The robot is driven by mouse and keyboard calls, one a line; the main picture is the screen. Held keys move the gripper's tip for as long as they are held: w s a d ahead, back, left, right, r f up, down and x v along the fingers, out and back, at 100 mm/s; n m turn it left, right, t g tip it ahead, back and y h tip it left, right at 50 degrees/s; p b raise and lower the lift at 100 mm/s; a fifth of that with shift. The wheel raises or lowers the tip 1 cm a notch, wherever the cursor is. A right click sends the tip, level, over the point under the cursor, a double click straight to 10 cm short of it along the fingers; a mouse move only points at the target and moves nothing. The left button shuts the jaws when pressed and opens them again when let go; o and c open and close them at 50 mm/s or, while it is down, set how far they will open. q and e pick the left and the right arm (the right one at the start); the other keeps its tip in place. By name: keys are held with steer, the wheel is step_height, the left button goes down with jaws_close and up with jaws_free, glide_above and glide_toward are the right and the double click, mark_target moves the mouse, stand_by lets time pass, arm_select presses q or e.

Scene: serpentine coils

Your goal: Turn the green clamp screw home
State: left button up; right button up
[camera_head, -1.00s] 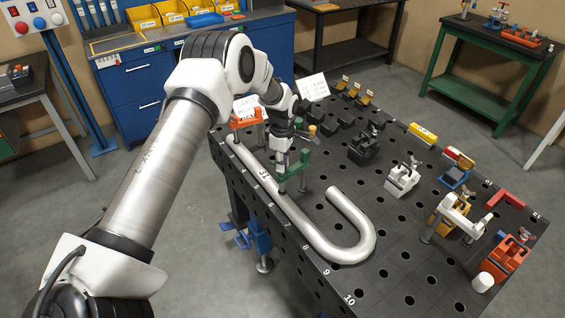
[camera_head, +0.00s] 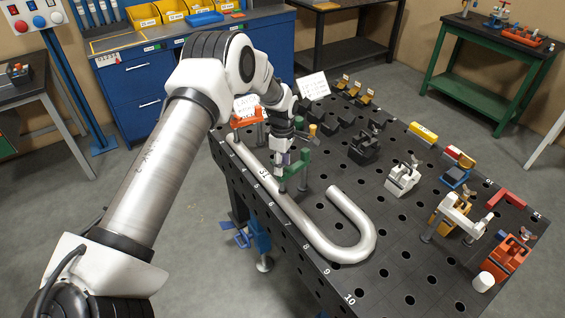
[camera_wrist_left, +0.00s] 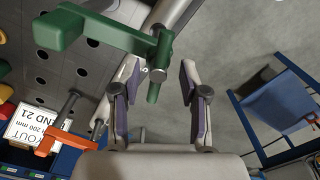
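The green clamp (camera_head: 303,160) stands on the perforated table beside the bent steel pipe (camera_head: 345,245), its arm over the straight leg marked 31. In the left wrist view the green clamp (camera_wrist_left: 95,28) is at upper left, with its upright screw (camera_wrist_left: 157,70) at the arm's end. My left gripper (camera_head: 283,160) is at the clamp's screw end in the head view. In the left wrist view the left gripper (camera_wrist_left: 158,72) is open, its two purple-padded fingers either side of the screw with a gap on both sides. My right gripper is not in view.
An orange clamp (camera_head: 247,118) stands on the pipe's far end, close behind my left arm. Black (camera_head: 364,148) and white (camera_head: 402,180) clamps stand to the right. Orange and yellow fixtures fill the right edge. The table inside the pipe's bend is clear.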

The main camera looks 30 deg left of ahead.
arm_select(q)
steer(key=shift+w+r, duration=0.1)
steer(key=shift+r, duration=0.05)
step_height(320, 180, up, 12)
stand_by(0.3)
